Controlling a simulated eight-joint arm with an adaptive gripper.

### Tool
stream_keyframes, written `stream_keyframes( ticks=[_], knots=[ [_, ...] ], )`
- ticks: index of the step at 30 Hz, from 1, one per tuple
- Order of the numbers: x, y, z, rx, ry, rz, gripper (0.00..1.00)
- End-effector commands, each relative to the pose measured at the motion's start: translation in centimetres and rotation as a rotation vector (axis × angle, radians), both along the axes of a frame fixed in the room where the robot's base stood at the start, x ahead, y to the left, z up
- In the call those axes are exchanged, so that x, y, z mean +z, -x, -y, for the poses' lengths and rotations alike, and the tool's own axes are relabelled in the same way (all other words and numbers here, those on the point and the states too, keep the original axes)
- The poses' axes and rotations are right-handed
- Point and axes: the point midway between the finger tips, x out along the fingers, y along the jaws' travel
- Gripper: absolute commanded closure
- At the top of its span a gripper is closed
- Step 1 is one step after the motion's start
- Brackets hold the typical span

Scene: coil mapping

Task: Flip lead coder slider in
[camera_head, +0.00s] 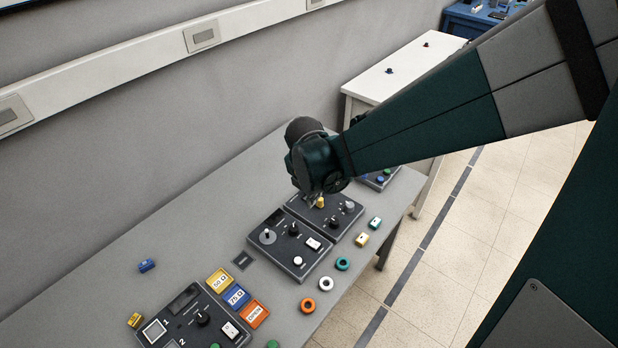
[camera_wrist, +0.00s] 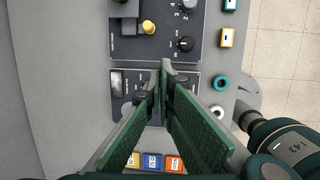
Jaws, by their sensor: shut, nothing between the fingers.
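A dark control panel (camera_wrist: 155,52) sits at the top middle of the wrist view. On it are a yellow knob (camera_wrist: 149,27), a dark block-like part (camera_wrist: 125,8) left of the knob, and two black dials, the lower one (camera_wrist: 186,44) near the panel's right edge. In the head view the same yellow knob (camera_head: 320,203) shows just below my gripper (camera_head: 312,197). My gripper (camera_wrist: 166,66) is shut and empty, its tips over the gap between this panel and the panel below it. I cannot read which label marks the lead coder slider.
A second dark panel (camera_head: 275,256) with a grey dial and white rocker adjoins. Teal, white and orange rings (camera_head: 308,305) lie along the front edge. Yellow, blue and orange blocks (camera_head: 237,296) and another panel (camera_head: 180,300) stand nearer. The grey table (camera_head: 190,255) is clear toward the wall.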

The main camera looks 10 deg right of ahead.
Motion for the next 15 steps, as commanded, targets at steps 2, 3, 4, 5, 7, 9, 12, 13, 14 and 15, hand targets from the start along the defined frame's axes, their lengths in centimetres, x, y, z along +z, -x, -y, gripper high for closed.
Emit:
stream_keyframes(
  ticks=[2,3,4,5,7,9,12,13,14,15],
  knots=[
    [-0.9,-0.5,-0.7,0.069,0.023,-0.015,1.00],
    [-1.4,-0.6,-1.0,0.102,0.035,-0.024,1.00],
    [-1.7,-0.8,-1.2,0.124,0.042,-0.030,1.00],
    [-2.0,-0.9,-1.4,0.145,0.050,-0.036,1.00],
    [-2.5,-1.0,-1.6,0.185,0.065,-0.046,1.00],
    [-2.9,-1.2,-1.9,0.215,0.074,-0.052,1.00],
    [-3.3,-1.3,-2.1,0.241,0.083,-0.060,1.00],
    [-3.3,-1.3,-2.1,0.244,0.084,-0.060,1.00],
    [-3.3,-1.3,-2.1,0.246,0.084,-0.062,1.00],
    [-3.4,-1.3,-2.1,0.248,0.085,-0.062,1.00]
  ],
)
